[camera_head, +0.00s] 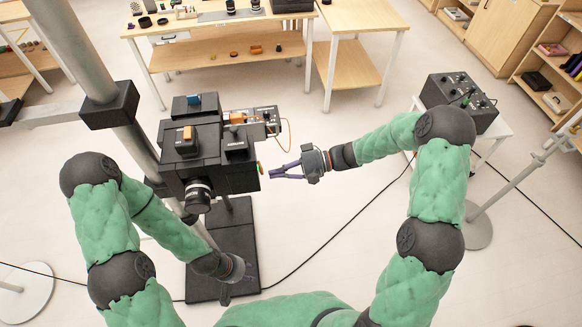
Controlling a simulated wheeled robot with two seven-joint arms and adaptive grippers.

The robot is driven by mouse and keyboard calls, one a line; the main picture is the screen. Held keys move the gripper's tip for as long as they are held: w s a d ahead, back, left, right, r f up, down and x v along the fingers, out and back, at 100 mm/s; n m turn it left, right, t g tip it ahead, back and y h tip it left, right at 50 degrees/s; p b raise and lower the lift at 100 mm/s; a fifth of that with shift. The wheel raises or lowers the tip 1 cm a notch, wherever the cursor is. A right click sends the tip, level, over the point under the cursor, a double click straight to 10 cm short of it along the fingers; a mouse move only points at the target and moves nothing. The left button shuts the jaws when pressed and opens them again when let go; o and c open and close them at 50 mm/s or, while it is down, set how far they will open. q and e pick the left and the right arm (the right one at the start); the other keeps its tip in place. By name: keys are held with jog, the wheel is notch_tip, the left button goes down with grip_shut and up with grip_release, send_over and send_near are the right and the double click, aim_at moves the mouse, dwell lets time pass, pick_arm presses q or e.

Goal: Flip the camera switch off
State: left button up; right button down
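The camera (205,160) is a bulky black box on a stand, with its lens (198,195) facing down toward me. A small green and red part (261,168) sits on its right side; I cannot tell whether it is the switch or how it is set. Orange (187,133) and blue (194,99) parts show on its top. My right gripper (272,173) points left at the camera's right side, its tips close to the green and red part; contact is unclear, as is its finger gap.
The stand's black base (232,250) is on the floor below the camera. A black control box (460,98) stands on a white table at right. Cables cross the floor. A wooden workbench (220,50) stands behind, shelves (545,60) at far right.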

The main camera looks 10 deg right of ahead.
jog(key=shift+a+f, duration=0.1)
jog(key=shift+a, duration=0.4)
pick_arm(q)
jog(key=b+x, duration=0.4)
jog(key=x, duration=0.1)
jog(key=shift+s+b, duration=0.3)
jog(key=shift+b, duration=0.1)
pick_arm(e)
jog(key=d+f+y, duration=0.1)
jog(key=d+f, duration=0.1)
jog(key=d, duration=1.1)
jog(key=shift+f, duration=0.35)
pick_arm(q)
jog(key=shift+d, duration=0.1)
